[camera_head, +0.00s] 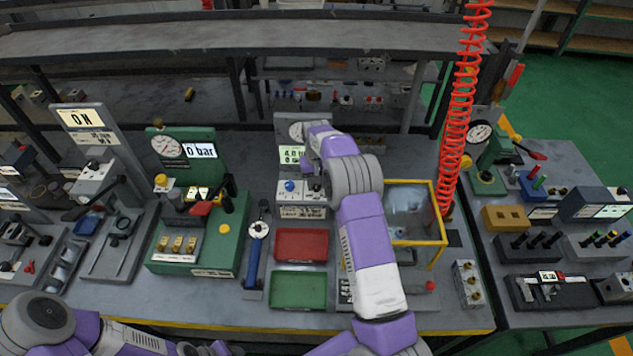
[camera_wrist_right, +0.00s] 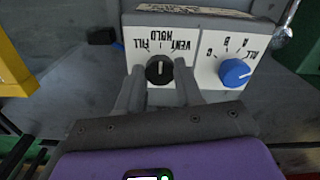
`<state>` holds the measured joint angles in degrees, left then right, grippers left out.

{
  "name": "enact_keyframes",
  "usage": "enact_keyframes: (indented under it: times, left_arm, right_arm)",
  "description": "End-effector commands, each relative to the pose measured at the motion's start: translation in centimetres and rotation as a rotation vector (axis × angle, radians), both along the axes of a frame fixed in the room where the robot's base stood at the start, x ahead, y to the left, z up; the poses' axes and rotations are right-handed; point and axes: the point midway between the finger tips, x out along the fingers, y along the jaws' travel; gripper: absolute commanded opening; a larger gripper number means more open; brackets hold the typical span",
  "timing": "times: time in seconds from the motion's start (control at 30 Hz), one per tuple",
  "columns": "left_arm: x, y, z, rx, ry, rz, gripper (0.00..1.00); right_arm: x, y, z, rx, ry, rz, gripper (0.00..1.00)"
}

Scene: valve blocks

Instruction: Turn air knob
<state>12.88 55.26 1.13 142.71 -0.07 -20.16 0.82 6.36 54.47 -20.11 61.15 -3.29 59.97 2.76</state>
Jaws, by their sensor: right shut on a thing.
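The air knob (camera_wrist_right: 159,69) is a small round black knob on a white panel, with FILL, HOLD and VENT around it, upside down in the right wrist view. My right gripper (camera_wrist_right: 159,74) has one finger on each side of it and is shut on it. The knob's white mark runs roughly along the fingers. The white control block (camera_head: 303,212) shows in the head view below a grey gauge panel, where my right arm covers the black knob. My left arm shows at the bottom left; its gripper is out of view.
A blue knob (camera_wrist_right: 235,73) sits beside the air knob on the same block. In front of the block are a red tray (camera_head: 301,246) and a green tray (camera_head: 299,290). A yellow-framed clear box (camera_head: 410,212) stands to the right, near a red coiled hose (camera_head: 461,110).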

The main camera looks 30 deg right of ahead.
Motion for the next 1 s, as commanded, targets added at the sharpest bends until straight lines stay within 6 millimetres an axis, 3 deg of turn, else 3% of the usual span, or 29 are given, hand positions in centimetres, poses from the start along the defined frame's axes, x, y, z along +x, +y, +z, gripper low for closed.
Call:
enact_keyframes:
  times: [0.23,0.27,0.4,0.77,1.0]
  left_arm:
    - [0.0,0.0,0.0,0.0,0.0,0.0,0.43]
    - [0.0,0.0,0.0,0.0,0.0,0.0,0.43]
    - [0.0,0.0,0.0,0.0,0.0,0.0,0.43]
    - [0.0,0.0,0.0,0.0,0.0,0.0,0.43]
    - [0.0,0.0,0.3,0.0,0.0,0.0,0.43]
  right_arm:
    - [0.1,0.0,0.1,-0.001,-0.003,0.0,0.05]
    - [0.1,0.0,0.1,-0.001,-0.003,0.001,0.38]
    - [0.1,0.0,0.1,-0.001,-0.002,0.001,0.6]
    - [0.1,0.0,0.6,-0.001,-0.003,0.001,0.61]
    - [0.1,0.0,4.5,-0.001,-0.006,0.001,0.61]
